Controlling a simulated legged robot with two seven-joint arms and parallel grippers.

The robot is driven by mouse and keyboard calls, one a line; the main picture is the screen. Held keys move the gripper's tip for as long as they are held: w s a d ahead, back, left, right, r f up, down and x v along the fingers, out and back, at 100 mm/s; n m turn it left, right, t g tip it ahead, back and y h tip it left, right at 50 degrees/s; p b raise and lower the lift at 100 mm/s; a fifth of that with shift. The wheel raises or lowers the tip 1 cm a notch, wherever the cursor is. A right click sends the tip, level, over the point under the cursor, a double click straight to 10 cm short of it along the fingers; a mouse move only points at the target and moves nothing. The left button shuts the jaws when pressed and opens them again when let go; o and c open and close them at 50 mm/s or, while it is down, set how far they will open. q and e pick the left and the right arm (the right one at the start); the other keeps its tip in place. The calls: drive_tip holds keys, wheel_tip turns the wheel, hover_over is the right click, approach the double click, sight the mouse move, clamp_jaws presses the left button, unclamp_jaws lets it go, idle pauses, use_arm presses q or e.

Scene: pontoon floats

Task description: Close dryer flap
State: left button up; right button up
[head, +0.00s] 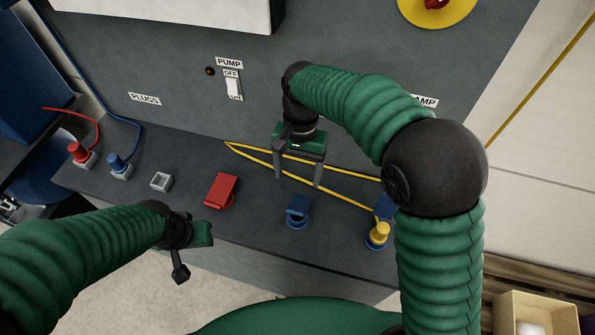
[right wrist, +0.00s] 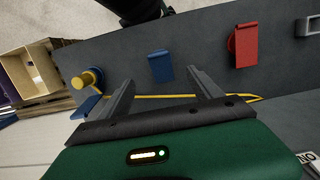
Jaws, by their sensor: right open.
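A blue flap (head: 299,205) stands tilted up over a round blue base on the dark console ledge. A red flap (head: 222,190) is tilted up to its left. No label naming the dryer shows, so I cannot tell which flap is the dryer's. My right gripper (head: 298,180) is open and empty, above and behind the blue flap and apart from it. In the right wrist view the blue flap (right wrist: 160,66) lies beyond and between the open fingers, with the red flap (right wrist: 243,45) to the right. My left gripper (head: 186,262) is low, in front of the ledge; its finger opening is unclear.
A yellow plug (head: 378,235) sits at the ledge's right, beside another blue flap, partly hidden by my arm. Its yellow cable (head: 262,158) runs behind my right gripper. Red (head: 80,152) and blue (head: 119,164) plugs and an empty grey socket (head: 160,182) are at left.

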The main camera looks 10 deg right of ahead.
sight(295, 210)
drive_tip(key=shift+w, duration=0.2)
drive_tip(key=shift+c, duration=1.2)
drive_tip(key=w+g, duration=0.1)
drive_tip(key=w+d+r+g+y, duration=0.1)
drive_tip(key=shift+w+d+r, duration=0.1)
drive_tip(key=shift+w+r, duration=0.1)
drive_tip(key=shift+w, duration=0.1)
drive_tip(key=c, duration=0.7)
drive_tip(key=shift+w+d+f+g, duration=0.1)
drive_tip(key=shift+w+g, duration=0.05)
drive_tip(key=shift+g, duration=0.15)
drive_tip(key=shift+c, duration=1.2)
drive_tip(key=p+x, duration=0.3)
drive_tip(key=x, duration=1)
drive_tip(key=shift+s+f, duration=0.2)
drive_tip(key=shift+s, duration=0.1)
clamp_jaws()
drive_tip(key=shift+s, duration=0.1)
drive_tip(key=shift+f, duration=0.15)
